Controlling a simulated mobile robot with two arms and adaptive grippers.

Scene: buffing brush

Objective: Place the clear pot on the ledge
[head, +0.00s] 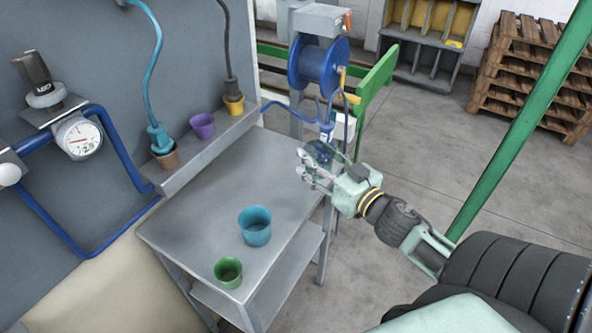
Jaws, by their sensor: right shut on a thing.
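My right gripper (312,172) reaches in from the right, beyond the right edge of the grey table. It is shut on the clear pot (318,152), a see-through, faintly bluish pot that is partly hidden by the fingers. The ledge (210,150) is a grey shelf along the wall behind the table, to the left of the gripper. On the ledge stand a brown pot (166,158), a purple pot (202,126) and a yellow pot (234,104). My left gripper is not in view.
A blue pot (255,226) and a green pot (228,272) stand on the grey table (190,225). A blue hose reel (320,62) stands behind the gripper. A green post (520,125) rises at the right.

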